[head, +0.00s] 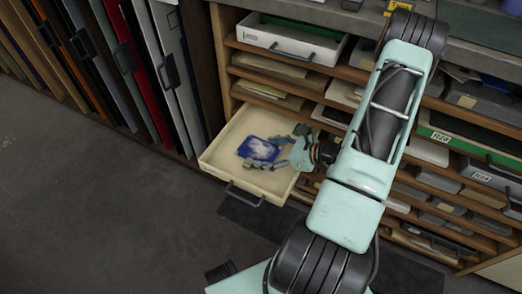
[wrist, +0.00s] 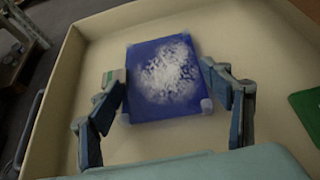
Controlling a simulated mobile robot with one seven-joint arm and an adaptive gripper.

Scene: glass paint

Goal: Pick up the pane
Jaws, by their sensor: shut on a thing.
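The pane (head: 258,149) is a small blue rectangle with a white speckled patch in its middle and pale corners. It is in the open cream drawer (head: 225,155). In the wrist view the pane (wrist: 165,75) lies between the two fingers of my gripper (wrist: 165,88), one at its left edge and one at its right edge. My gripper (head: 281,152) is shut on the pane in the head view, reaching into the drawer from the right. Whether the pane touches the drawer floor I cannot tell.
A green item (wrist: 308,108) lies at the right side of the drawer. The drawer's handle (head: 243,193) faces the open floor. Shelves with several trays and papers stand behind, and upright boards (head: 150,70) lean to the left. Grey floor (head: 90,220) is clear.

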